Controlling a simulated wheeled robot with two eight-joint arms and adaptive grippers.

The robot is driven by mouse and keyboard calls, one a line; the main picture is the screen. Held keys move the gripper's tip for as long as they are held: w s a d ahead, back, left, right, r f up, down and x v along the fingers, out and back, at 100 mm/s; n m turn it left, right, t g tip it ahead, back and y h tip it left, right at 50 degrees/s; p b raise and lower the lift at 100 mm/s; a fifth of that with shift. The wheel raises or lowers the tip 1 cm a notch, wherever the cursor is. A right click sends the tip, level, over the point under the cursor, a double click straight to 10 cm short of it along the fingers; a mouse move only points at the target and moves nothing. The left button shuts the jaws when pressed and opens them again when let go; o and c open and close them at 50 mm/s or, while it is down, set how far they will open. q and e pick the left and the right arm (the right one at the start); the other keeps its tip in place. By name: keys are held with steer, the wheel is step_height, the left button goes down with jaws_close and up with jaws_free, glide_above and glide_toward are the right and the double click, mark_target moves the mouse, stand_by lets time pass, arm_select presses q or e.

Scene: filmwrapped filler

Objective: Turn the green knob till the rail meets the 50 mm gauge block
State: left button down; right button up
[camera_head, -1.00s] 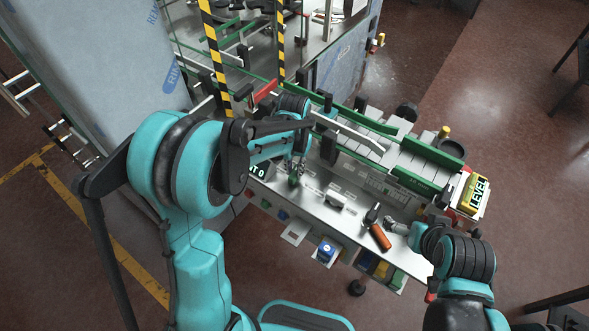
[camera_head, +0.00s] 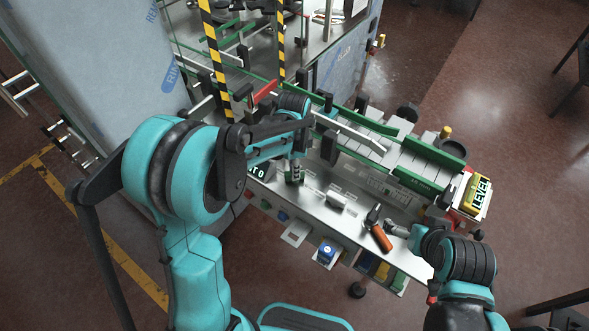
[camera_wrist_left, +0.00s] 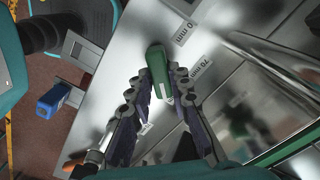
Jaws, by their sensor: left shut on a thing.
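My left gripper (camera_head: 294,172) points down over the steel worktop (camera_head: 315,208) at the near side of the conveyor. In the left wrist view its dark fingers (camera_wrist_left: 160,90) are shut on a green piece (camera_wrist_left: 158,68) with rounded edges; I cannot tell whether it is the knob or a gauge block. Labels ending in "0 mm" (camera_wrist_left: 186,32) and reading "70 mm" (camera_wrist_left: 203,67) lie beside it. The green guide rail (camera_head: 390,172) runs along the conveyor. My right gripper (camera_head: 398,229) is near an orange-handled tool (camera_head: 381,238); its fingers are too small to judge.
A silver cylinder (camera_head: 336,200) lies on the worktop. A blue item (camera_head: 326,252) sits on a small tray below its front edge. Striped posts (camera_head: 217,62) rise behind my left arm.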

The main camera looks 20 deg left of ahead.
arm_select(q)
steer(key=m, duration=0.4)
steer(key=shift+m, duration=0.4)
stand_by(0.4)
steer(key=c, duration=1.4)
jaws_free()
steer(key=shift+r, duration=0.1)
step_height(320, 180, up, 12)
